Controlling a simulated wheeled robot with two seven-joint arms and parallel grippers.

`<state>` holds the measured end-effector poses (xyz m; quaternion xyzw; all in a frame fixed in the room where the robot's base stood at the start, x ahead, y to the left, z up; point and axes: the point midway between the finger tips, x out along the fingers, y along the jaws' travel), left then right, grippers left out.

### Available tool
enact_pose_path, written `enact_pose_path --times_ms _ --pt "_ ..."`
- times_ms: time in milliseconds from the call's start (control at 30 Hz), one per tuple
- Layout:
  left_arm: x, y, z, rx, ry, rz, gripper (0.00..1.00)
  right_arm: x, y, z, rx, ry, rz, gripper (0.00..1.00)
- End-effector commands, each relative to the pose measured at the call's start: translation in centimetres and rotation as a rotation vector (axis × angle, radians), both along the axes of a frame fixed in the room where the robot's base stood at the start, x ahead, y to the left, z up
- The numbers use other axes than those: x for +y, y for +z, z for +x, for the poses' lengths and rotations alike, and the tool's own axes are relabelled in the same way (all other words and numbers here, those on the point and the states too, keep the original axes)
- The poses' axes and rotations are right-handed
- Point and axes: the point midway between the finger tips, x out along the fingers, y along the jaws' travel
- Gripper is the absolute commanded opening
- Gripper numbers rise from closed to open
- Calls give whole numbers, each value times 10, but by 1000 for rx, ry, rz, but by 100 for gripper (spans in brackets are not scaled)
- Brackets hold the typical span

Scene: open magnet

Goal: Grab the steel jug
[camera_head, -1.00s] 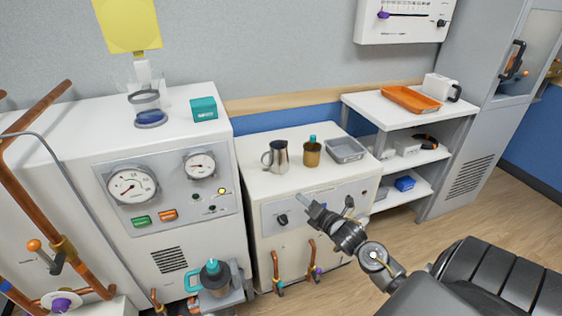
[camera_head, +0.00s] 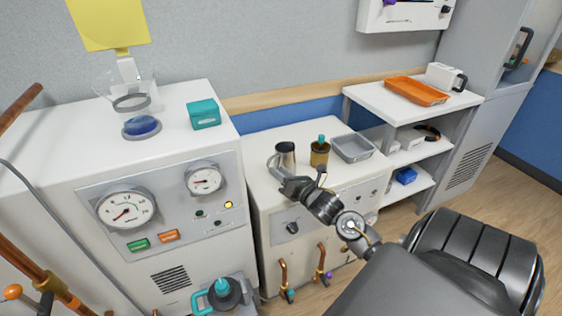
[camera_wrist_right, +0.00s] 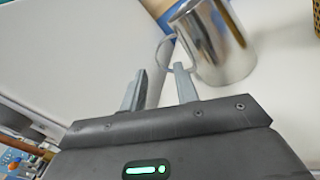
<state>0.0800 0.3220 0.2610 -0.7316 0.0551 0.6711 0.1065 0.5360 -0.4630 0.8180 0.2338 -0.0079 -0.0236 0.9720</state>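The steel jug (camera_head: 288,153) stands upright on the white cabinet top (camera_head: 262,146), its handle toward the left. In the right wrist view the shiny jug (camera_wrist_right: 218,42) is just beyond my fingertips, its handle (camera_wrist_right: 163,50) ahead of the gap between them. My right gripper (camera_head: 277,170) is at the jug's near left side. In the wrist view its two grey fingers (camera_wrist_right: 160,80) are apart with nothing between them. The right finger's tip is close to the handle and jug body; I cannot tell whether it touches. My left gripper is not in view.
A brown cup with a teal top (camera_head: 319,155) stands just right of the jug, then a grey tray (camera_head: 352,149). The taller gauge cabinet (camera_head: 130,180) rises on the left. An orange tray (camera_head: 416,92) lies on the shelf unit at right.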

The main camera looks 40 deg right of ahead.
Motion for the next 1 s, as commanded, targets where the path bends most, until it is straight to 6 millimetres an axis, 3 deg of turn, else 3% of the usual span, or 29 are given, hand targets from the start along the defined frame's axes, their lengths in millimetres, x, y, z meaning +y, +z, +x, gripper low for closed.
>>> enact_pose_path --times_ms 100,200,467,733,1000 --pt "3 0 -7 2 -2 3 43 -2 1 18 -1 -4 3 30" --pt "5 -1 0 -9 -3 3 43 -2 1 28 -1 -1 3 30" --pt "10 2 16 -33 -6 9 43 0 3 38 -1 1 2 30" --pt "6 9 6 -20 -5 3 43 1 7 77 1 0 3 30" --pt "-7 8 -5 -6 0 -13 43 1 5 85 1 2 1 30"
